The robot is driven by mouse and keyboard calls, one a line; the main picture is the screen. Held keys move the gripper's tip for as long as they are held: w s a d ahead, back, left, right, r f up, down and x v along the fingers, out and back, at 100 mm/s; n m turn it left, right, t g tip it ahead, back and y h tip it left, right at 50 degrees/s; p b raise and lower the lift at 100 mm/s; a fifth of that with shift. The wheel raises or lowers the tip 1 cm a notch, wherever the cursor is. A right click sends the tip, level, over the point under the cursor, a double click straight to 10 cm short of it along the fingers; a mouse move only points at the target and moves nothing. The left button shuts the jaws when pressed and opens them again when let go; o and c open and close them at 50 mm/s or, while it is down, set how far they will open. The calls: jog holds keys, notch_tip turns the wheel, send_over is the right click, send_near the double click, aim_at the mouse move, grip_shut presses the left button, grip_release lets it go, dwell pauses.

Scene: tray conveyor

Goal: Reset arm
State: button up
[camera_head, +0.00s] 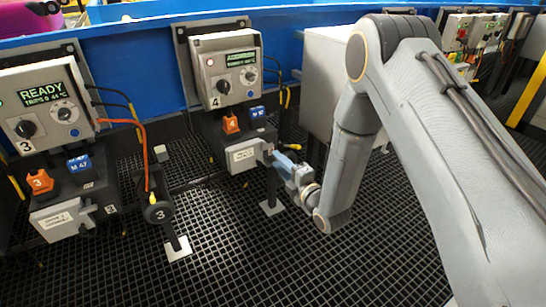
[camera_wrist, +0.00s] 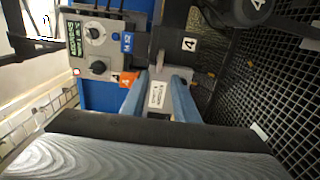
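My gripper (camera_head: 273,157) is at the front of station 4, low and to the right of its grey labelled box (camera_head: 243,154). In the wrist view its two blue fingers (camera_wrist: 161,80) stand apart, with the box's grey front and white label (camera_wrist: 157,95) showing between them. I see no object held; whether a finger touches the box I cannot tell. My arm reaches in from the right, bent down at the elbow.
Station 4's control panel (camera_head: 226,69) is above the box, with orange (camera_head: 230,123) and blue (camera_head: 257,112) tags. Station 3's panel (camera_head: 44,106) reads READY at left. A black post (camera_head: 158,210) marked 3 stands on the black grid floor. A grey cabinet (camera_head: 322,75) is behind my arm.

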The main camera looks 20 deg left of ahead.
jog(key=shift+s+d, duration=0.35)
jog(key=shift+s, duration=0.05)
